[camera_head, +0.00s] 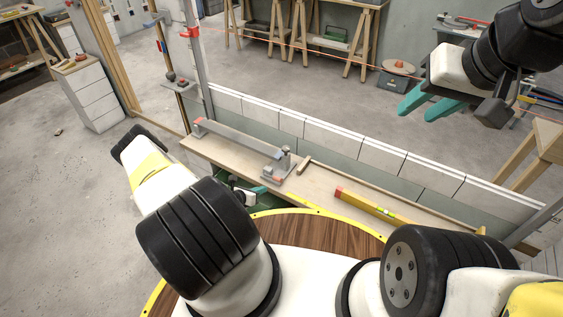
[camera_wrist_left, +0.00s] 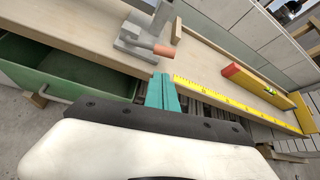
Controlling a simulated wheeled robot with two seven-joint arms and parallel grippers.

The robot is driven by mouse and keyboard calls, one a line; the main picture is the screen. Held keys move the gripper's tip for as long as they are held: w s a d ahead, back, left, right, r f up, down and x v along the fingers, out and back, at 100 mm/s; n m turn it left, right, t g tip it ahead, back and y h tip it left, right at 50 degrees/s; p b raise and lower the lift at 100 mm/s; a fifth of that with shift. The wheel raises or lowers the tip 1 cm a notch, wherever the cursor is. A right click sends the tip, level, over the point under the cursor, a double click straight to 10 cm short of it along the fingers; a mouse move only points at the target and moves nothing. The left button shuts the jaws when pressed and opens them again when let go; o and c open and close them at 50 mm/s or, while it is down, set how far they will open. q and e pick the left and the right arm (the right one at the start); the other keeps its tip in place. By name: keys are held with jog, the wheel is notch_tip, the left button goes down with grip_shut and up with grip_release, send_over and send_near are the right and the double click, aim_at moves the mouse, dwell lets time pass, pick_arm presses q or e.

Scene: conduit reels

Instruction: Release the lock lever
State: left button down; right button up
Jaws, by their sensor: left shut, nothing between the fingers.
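A grey metal clamp block (camera_head: 281,165) stands at the near right end of a long grey rail (camera_head: 238,138) on the wooden bench. In the left wrist view the grey block (camera_wrist_left: 135,38) carries a short lever with an orange-brown tip (camera_wrist_left: 163,50). I cannot tell for sure that this is the lock lever. My left gripper (camera_head: 258,190), with teal fingers, is low at the bench's near edge. In the left wrist view its fingers (camera_wrist_left: 162,90) are together and empty, apart from the lever tip. My right gripper (camera_head: 418,108) is raised at the upper right, its teal fingers spread and empty.
A red-ended yellow spirit level (camera_head: 372,207) lies on the bench, right of the block. A yellow measuring strip (camera_wrist_left: 235,100) runs along the near edge. A green open drawer (camera_wrist_left: 60,75) is left of my left gripper. A low white block wall (camera_head: 345,145) stands behind the bench.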

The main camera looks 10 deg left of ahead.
aim_at(274, 177)
pick_arm(q)
jog(key=shift+w+d, duration=0.1)
jog(key=x, duration=0.9)
jog(key=shift+w+d+f, duration=0.15)
jog(key=shift+w+f, duration=0.05)
jog(key=shift+f, duration=0.15)
jog(key=shift+r, duration=0.1)
